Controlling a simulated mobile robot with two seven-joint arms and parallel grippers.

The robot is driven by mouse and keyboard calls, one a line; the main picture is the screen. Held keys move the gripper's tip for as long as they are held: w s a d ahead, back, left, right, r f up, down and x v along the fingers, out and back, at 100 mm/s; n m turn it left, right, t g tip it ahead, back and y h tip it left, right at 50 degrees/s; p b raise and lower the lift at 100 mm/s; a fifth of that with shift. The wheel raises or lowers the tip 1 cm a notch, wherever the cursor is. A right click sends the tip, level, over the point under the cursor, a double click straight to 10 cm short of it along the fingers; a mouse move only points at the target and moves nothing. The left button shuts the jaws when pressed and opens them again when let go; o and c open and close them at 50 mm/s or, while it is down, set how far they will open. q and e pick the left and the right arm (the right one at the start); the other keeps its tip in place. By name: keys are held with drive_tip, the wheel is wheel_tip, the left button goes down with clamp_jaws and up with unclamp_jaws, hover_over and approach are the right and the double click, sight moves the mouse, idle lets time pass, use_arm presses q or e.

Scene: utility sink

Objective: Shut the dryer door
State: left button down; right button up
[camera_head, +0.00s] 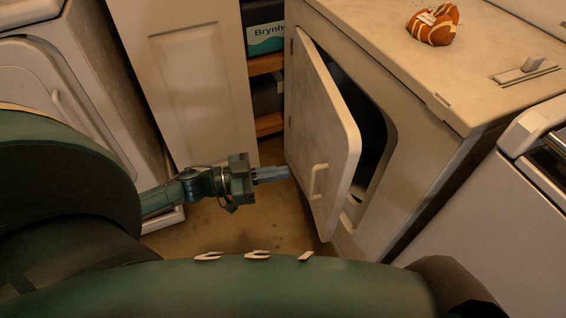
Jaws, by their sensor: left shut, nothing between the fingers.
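The dryer (408,170) is a worn, off-white box on the right. Its door (318,125) stands partly open, hinged on its left side, with a dark opening behind it. A pale handle (317,182) sits on the door's outer face near its free edge. My left gripper (286,173) is shut and empty. Its fingertips are at the lower outer face of the door, left of the handle; I cannot tell whether they touch it. My right gripper is not in view.
An orange striped cloth-like item (433,25) lies on the dryer top. A white appliance (500,215) stands at right, another (75,80) at left. A cabinet door (190,80) and shelves with a box (264,38) are behind. Some brown floor (225,232) is clear.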

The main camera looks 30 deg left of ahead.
sight(338, 163)
use_arm(q)
drive_tip(key=b+x, duration=0.1)
drive_tip(key=x, duration=1)
drive_tip(key=shift+w+d, duration=0.15)
drive_tip(key=shift+w, duration=0.05)
